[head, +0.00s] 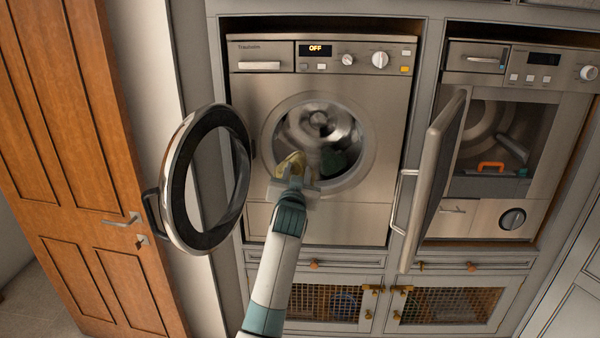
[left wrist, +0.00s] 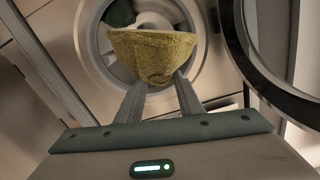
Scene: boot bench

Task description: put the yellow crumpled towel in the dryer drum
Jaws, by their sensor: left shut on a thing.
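The yellow towel (left wrist: 152,55) is held between the two fingers of my left gripper (left wrist: 160,88). In the head view, my left gripper (head: 295,178) reaches up to the front of the open dryer, and the towel (head: 291,165) shows at its tip. The towel is at the lower left of the round opening; I cannot tell whether it is past the rim. The dryer drum (head: 318,128) is bright metal, with a dark green item (head: 335,160) inside. The dryer door (head: 178,190) is swung open to the left. My right gripper does not show.
A second machine (head: 500,120) stands to the right with its door (head: 440,170) open, holding an orange-handled item (head: 490,166). Cupboards with mesh doors (head: 330,303) are below. A wooden door (head: 85,170) is at the left.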

